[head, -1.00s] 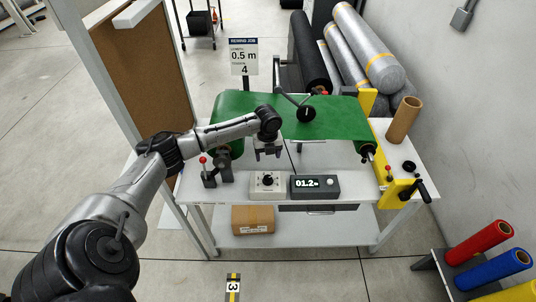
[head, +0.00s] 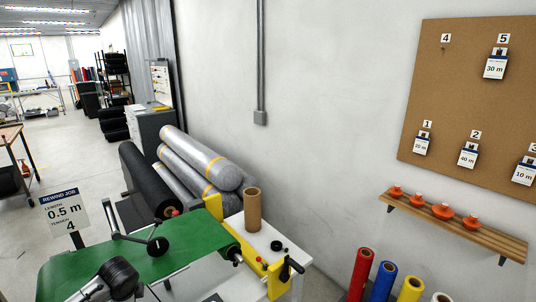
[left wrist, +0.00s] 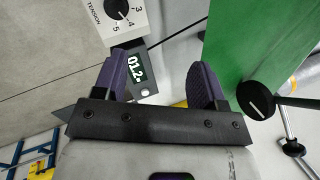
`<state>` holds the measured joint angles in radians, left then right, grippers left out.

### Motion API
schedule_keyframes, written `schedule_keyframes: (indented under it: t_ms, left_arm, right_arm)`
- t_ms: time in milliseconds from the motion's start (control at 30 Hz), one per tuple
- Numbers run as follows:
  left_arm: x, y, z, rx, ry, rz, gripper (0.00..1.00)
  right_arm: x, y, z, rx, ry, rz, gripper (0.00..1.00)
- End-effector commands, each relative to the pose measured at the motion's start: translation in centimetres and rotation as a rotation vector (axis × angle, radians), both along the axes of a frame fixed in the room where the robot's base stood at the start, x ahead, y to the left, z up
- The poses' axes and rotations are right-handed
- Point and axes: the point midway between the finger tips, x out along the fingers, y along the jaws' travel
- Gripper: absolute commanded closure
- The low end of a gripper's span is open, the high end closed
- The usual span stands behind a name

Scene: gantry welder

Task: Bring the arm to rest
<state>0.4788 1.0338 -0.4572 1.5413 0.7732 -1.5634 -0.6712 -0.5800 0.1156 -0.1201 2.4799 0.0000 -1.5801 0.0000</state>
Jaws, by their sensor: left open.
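My left gripper (left wrist: 157,80) is open and empty in the left wrist view, its two dark purple fingers apart. Beyond the fingers are the counter box (left wrist: 136,72), reading about 01.2, and the white tension dial box (left wrist: 117,15) with its black knob. Green sheet (left wrist: 250,45) lies to the right of the fingers, with a black round knob (left wrist: 262,100) on a metal arm near it. In the head view only a dark joint of my left arm (head: 118,277) shows, over the green sheet (head: 190,236); the gripper is hidden there. My right arm is not in view.
The rewind bench has a yellow end frame (head: 251,266), a crank (head: 292,266) and a cardboard tube (head: 252,209). A job sign (head: 64,210) reads 0.5 m, tension 4. Grey rolls (head: 205,165) lie behind. A pegboard (head: 470,95) and shelf (head: 455,227) are on the right wall.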

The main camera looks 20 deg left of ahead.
Motion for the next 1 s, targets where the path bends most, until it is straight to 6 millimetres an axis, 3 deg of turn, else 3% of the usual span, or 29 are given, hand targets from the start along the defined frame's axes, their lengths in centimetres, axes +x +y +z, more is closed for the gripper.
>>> schedule_keyframes:
  t_ms: [67, 167, 267, 333, 433, 600, 800, 1000]
  left_arm:
    - [1.4, -2.1, 2.5, 0.05, -0.148, 0.087, 0.35]
    - [3.2, -7.0, 5.6, 0.053, -0.379, 0.178, 0.35]
    - [3.0, -12.9, 6.7, -0.007, -0.565, 0.229, 0.35]
    - [1.6, -17.2, 6.7, -0.075, -0.664, 0.251, 0.35]
    - [-1.9, -22.7, 5.8, -0.179, -0.743, 0.262, 0.35]
    - [-9.3, -28.3, 2.9, -0.337, -0.733, 0.342, 0.35]
    - [-17.1, -31.7, -2.5, -0.455, -0.559, 0.487, 0.35]
    - [-23.1, -33.6, -7.0, -0.48, -0.388, 0.59, 0.35]
  right_arm:
    - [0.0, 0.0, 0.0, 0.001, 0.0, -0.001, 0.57]
    - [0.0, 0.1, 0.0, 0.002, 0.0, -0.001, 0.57]
    - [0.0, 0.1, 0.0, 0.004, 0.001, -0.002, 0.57]
    - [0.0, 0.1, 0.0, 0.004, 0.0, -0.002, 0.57]
    - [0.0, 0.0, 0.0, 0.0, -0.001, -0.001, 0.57]
    - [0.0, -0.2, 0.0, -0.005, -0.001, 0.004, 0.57]
    - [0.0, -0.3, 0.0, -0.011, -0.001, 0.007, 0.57]
    - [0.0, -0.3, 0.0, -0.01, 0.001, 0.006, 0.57]
